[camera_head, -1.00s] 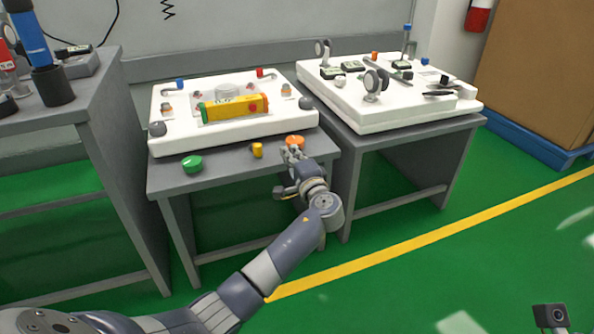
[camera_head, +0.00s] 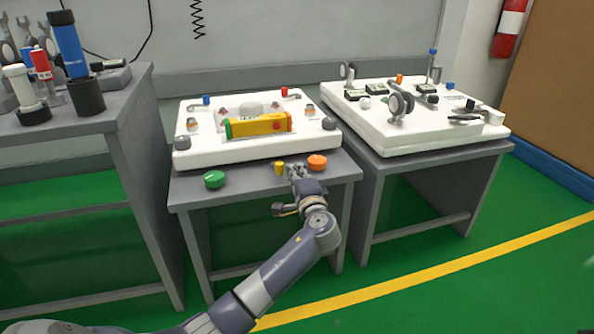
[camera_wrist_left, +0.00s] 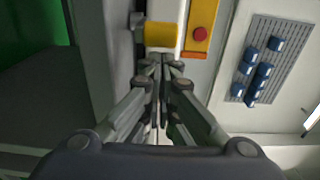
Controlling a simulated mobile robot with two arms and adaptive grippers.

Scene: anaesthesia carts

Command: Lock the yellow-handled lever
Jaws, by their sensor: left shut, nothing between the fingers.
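The yellow handle (camera_head: 280,168) of the lever sits at the front of the grey table, between a green knob (camera_head: 214,179) and an orange knob (camera_head: 317,162). My left gripper (camera_head: 297,170) is shut and empty, just right of the handle and left of the orange knob. In the left wrist view, a yellow block (camera_wrist_left: 160,34), which looks like the handle, lies just beyond the shut fingertips (camera_wrist_left: 160,62). A grey fitting joins it on the left. Whether the fingers touch it, I cannot tell. My right gripper is not in view.
Behind the handle is a white board (camera_head: 190,152) with a yellow box (camera_head: 258,125) and small fittings. A second white board (camera_head: 400,145) stands on a table to the right. A taller grey bench (camera_head: 110,112) with bottles is at left. Green floor in front is open.

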